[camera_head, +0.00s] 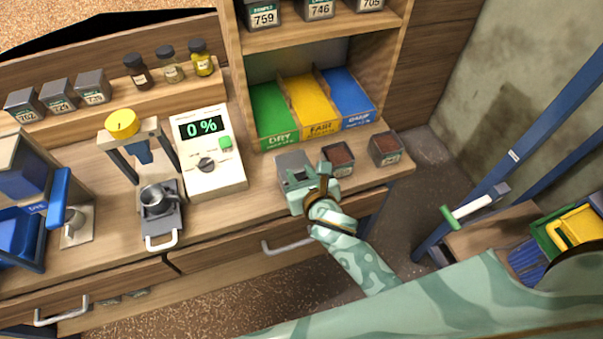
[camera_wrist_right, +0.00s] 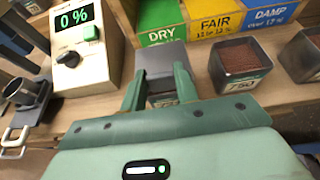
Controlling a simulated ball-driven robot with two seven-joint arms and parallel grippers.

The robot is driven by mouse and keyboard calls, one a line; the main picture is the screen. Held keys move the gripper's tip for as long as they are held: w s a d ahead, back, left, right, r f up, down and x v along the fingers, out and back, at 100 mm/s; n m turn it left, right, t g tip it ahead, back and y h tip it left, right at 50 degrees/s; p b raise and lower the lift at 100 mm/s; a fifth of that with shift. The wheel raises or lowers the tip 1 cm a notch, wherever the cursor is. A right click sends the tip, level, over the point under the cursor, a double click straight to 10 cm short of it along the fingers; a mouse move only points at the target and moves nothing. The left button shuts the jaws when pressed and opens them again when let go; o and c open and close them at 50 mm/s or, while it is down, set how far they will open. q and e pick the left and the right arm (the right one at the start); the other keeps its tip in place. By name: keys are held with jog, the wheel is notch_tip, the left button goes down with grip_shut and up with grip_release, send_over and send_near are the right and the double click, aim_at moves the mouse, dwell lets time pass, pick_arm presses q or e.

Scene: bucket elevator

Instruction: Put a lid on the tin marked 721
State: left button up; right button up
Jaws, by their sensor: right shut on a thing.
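My right gripper (camera_head: 308,184) is over the front of the counter, with its fingers (camera_wrist_right: 160,88) shut on a grey lid (camera_wrist_right: 162,62). The lid also shows in the head view (camera_head: 291,161). Below it, between the fingers, part of a tin's label (camera_wrist_right: 164,101) shows; its number is not readable. The fingers hide most of this tin, so I cannot tell whether the lid is fully seated. To the right are an open tin of brown material (camera_head: 339,158), its label apparently reading 750, and another open tin (camera_head: 384,148). My left gripper is not in view.
Behind stand green DRY (camera_head: 272,112), yellow FAIR (camera_head: 310,104) and blue DAMP (camera_head: 350,96) bins. A meter (camera_head: 208,150) reading 0 % is to the left, beside a press with a small metal cup (camera_head: 157,198). Closed tins (camera_head: 60,96) and bottles (camera_head: 170,65) line the back ledge.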

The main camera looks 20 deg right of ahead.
jog(key=shift+f, duration=0.55)
jog(key=o, duration=1)
jog(key=shift+c, duration=0.2)
